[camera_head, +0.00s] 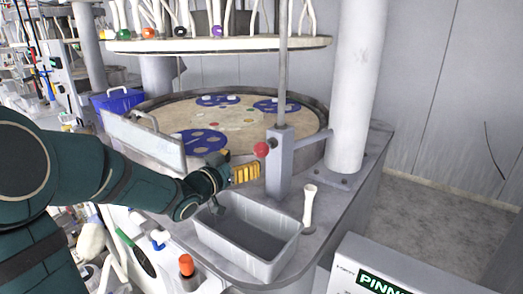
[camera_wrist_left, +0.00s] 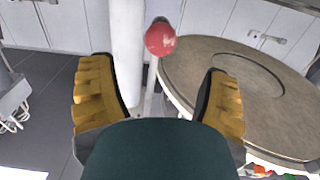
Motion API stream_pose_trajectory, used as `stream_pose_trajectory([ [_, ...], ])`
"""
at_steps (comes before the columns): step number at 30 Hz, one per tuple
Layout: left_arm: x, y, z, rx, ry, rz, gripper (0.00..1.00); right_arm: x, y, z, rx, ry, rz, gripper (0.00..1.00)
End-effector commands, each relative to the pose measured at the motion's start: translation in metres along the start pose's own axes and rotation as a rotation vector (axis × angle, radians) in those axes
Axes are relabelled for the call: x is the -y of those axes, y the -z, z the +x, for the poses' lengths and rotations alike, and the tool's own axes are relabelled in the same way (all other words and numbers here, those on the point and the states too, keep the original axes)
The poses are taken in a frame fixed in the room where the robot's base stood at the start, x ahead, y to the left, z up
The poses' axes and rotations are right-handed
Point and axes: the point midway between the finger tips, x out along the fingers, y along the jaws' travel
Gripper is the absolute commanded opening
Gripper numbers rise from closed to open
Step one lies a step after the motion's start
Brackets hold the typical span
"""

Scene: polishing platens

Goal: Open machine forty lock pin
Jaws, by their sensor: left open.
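The lock pin shows as a red ball knob (camera_head: 262,149) on the side of a grey upright block (camera_head: 279,170) at the edge of the polishing machine. My left gripper (camera_head: 245,173) is just left of the block and slightly below the knob, with its yellow fingers pointing toward it. In the left wrist view the red knob (camera_wrist_left: 160,39) lies ahead, between and beyond the two spread yellow fingers of my left gripper (camera_wrist_left: 158,72). The fingers are apart and nothing is between them; the knob is not touched. The pin's shaft is mostly hidden behind the knob. My right gripper is not in view.
A grey bin (camera_head: 247,243) stands on the ledge below my gripper, with a white bottle-like object (camera_head: 309,206) beside it. A thick white column (camera_head: 357,90) rises behind the block. The round platen (camera_head: 225,118) with blue discs lies behind. A clear panel (camera_head: 143,143) stands left.

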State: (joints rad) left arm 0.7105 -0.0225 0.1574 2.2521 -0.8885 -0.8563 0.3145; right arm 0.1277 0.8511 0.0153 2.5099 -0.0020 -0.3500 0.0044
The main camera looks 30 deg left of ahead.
Motion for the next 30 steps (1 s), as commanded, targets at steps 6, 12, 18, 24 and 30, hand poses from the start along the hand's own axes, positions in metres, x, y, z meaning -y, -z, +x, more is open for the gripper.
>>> stream_pose_trajectory([
  [6, -0.001, -0.001, 0.045, -0.001, -0.003, -0.002, 0.77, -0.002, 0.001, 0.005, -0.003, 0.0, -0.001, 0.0],
  [12, -0.001, -0.001, 0.075, 0.0, -0.002, -0.001, 0.77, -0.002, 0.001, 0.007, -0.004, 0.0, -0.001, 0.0],
  [18, 0.0, 0.0, 0.089, 0.0, 0.0, 0.0, 0.77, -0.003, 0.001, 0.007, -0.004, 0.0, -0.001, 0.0],
  [24, 0.0, 0.0, 0.091, 0.0, 0.0, 0.0, 0.77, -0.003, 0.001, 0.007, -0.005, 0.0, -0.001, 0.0],
  [30, 0.0, 0.0, 0.091, 0.0, 0.0, 0.0, 0.49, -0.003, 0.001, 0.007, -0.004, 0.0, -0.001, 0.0],
])
